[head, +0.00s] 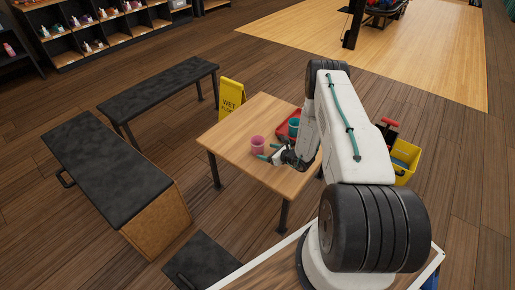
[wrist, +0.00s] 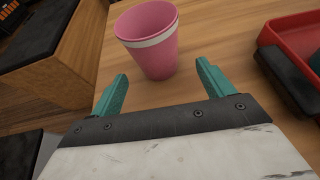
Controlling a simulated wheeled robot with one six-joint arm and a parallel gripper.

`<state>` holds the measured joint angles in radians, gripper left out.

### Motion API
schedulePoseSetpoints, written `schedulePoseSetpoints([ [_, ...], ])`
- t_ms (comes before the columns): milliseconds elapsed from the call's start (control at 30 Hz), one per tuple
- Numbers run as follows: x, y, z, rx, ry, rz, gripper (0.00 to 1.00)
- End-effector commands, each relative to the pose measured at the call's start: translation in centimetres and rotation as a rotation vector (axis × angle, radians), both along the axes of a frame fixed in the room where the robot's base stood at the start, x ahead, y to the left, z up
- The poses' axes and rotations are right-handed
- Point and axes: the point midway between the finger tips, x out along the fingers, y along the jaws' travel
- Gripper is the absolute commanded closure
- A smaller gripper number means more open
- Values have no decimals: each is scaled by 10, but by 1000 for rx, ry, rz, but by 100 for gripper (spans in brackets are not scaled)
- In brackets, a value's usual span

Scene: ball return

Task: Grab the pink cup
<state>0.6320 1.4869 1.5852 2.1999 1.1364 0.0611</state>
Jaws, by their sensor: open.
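The pink cup (wrist: 152,52) with a white band below its rim stands upright on the wooden table (wrist: 215,25). In the head view the pink cup (head: 258,144) is near the table's left-middle part. My gripper (wrist: 160,82) has two teal fingers spread apart, empty, and pointing toward the cup. The cup is just beyond the fingertips, not between them. In the head view my gripper (head: 268,152) is low over the table, close to the cup's near side.
A red tray (head: 284,131) with a teal cup (head: 293,127) is on the table right of the pink cup. Black benches (head: 165,86) stand to the left. A yellow wet-floor sign (head: 231,98) stands behind the table. A yellow bucket (head: 405,160) is at right.

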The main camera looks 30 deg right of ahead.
Motion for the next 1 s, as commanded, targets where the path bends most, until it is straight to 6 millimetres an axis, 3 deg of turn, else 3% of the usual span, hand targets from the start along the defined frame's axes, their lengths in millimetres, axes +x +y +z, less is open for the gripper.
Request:
schedulePoseSetpoints([
  [500, 58, 22, -23, 0, -1, 4, 20],
  [767, 62, 22, -24, 0, 0, 2, 20],
  [933, 62, 22, -24, 0, 0, 2, 62],
  [1000, 62, 22, -24, 0, 0, 2, 68],
])
